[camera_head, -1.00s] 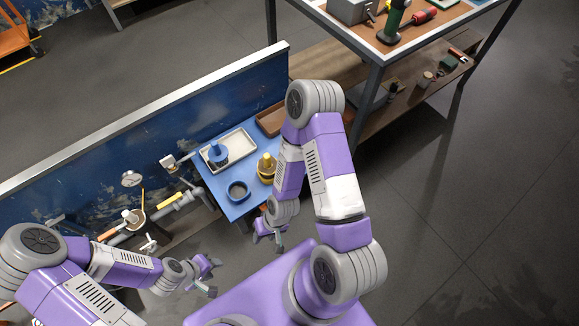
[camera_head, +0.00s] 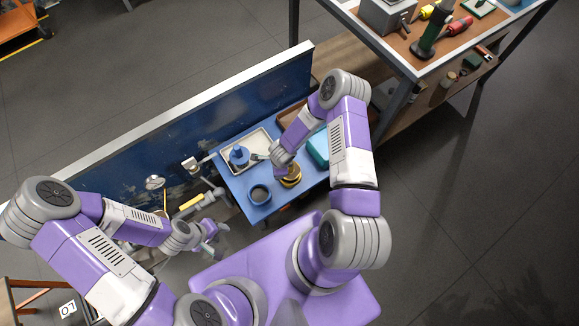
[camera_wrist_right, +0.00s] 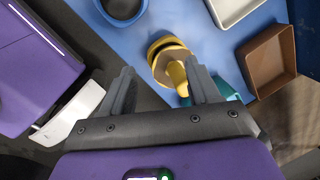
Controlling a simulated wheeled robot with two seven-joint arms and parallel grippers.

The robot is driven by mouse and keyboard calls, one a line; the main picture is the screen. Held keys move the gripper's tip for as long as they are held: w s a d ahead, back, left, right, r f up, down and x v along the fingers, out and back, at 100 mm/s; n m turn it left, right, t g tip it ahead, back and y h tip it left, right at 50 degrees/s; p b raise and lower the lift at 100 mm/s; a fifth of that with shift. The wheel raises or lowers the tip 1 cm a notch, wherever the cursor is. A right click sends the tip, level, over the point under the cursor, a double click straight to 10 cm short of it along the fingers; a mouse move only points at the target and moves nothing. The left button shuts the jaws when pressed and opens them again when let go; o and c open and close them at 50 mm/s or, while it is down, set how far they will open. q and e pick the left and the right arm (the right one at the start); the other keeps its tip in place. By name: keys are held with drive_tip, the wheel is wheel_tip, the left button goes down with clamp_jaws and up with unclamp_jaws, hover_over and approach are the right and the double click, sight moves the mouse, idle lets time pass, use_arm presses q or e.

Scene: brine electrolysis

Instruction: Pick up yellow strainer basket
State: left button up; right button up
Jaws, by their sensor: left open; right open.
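The yellow strainer basket (camera_head: 292,181), round with a dark band, is on the blue table, partly hidden behind my right gripper in the head view. In the right wrist view the basket (camera_wrist_right: 163,47) shows from above with a yellow upright part leaning toward the right finger. My right gripper (camera_wrist_right: 160,68) is open, its fingers pointing toward the basket, which is beyond the tips and nearer the right finger. Contact cannot be told. My left gripper (camera_head: 217,238) is open and empty, left of the table's front.
The blue table (camera_head: 235,186) also holds a dark blue round cup (camera_head: 260,195), a pale tray (camera_head: 262,137) with a blue bottle (camera_head: 239,157), a brown tray (camera_wrist_right: 268,60) and a teal box (camera_head: 318,149). Piping with a yellow handle (camera_head: 190,203) is at the left. A blue wall panel (camera_head: 200,125) stands behind.

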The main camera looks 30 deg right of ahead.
sight(290, 170)
drive_tip(key=d+m, duration=0.1)
drive_tip(key=m, duration=0.3)
drive_tip(key=w+d+f+m+g+p, duration=0.1)
drive_tip(key=d+m, duration=0.1)
drive_tip(key=m, duration=0.2)
drive_tip(key=d+m+g+p, duration=0.1)
drive_tip(key=d+m, duration=0.1)
drive_tip(key=m, duration=0.2)
drive_tip(key=shift+w+d+f, duration=0.15)
drive_tip(key=shift+w+f, duration=0.1)
drive_tip(key=shift+f, duration=0.05)
drive_tip(key=shift+f+m, duration=0.25)
drive_tip(key=shift+m, duration=0.05)
drive_tip(key=f+b, duration=0.1)
drive_tip(key=f, duration=0.1)
drive_tip(key=f+b, duration=0.1)
drive_tip(key=f, duration=0.2)
drive_tip(key=d+f+b, duration=0.1)
drive_tip(key=f, duration=0.1)
drive_tip(key=shift+w+f, duration=0.15)
use_arm(q)
drive_tip(key=shift+f, duration=0.15)
drive_tip(key=shift+w, duration=0.1)
use_arm(e)
clamp_jaws()
